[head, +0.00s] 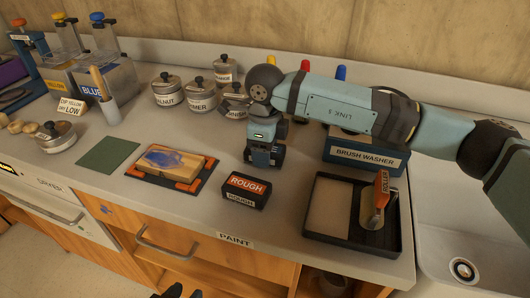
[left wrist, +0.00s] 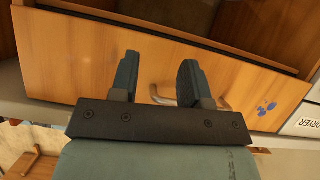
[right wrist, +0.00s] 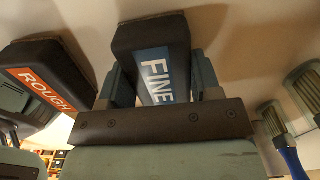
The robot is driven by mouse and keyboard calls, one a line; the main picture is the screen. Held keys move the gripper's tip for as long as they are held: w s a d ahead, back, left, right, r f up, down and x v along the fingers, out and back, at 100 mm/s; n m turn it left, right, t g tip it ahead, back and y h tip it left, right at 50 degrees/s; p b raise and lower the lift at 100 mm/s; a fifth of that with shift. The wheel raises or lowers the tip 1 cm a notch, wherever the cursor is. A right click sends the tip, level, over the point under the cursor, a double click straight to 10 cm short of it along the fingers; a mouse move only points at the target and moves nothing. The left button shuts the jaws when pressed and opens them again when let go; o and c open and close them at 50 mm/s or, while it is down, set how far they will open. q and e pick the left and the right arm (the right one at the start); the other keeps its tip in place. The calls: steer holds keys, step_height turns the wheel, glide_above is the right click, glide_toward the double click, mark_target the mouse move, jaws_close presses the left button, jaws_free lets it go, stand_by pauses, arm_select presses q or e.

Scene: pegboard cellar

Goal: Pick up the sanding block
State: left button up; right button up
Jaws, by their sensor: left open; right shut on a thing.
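The FINE sanding block (right wrist: 152,58) is black with a blue label and sits between the fingers of my right gripper (right wrist: 155,85). In the head view my right gripper (head: 264,155) points down at the counter and mostly hides that block. I cannot tell whether the block is clear of the counter. A second block, the ROUGH sanding block (head: 247,189), is black with a red label and lies on the counter just in front of it; it also shows in the right wrist view (right wrist: 45,85). My left gripper (left wrist: 158,75) is open and empty before a wooden drawer.
A black paint tray with a roller (head: 352,238) is to the right, with the brush washer (head: 362,155) behind it. A painted wood piece (head: 172,161) on a dark board and a green sheet (head: 108,155) lie left. Lidded pots (head: 200,95) stand behind. A sink is far right.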

step_height(320, 180, up, 20)
steer(key=p, duration=0.2)
stand_by(0.4)
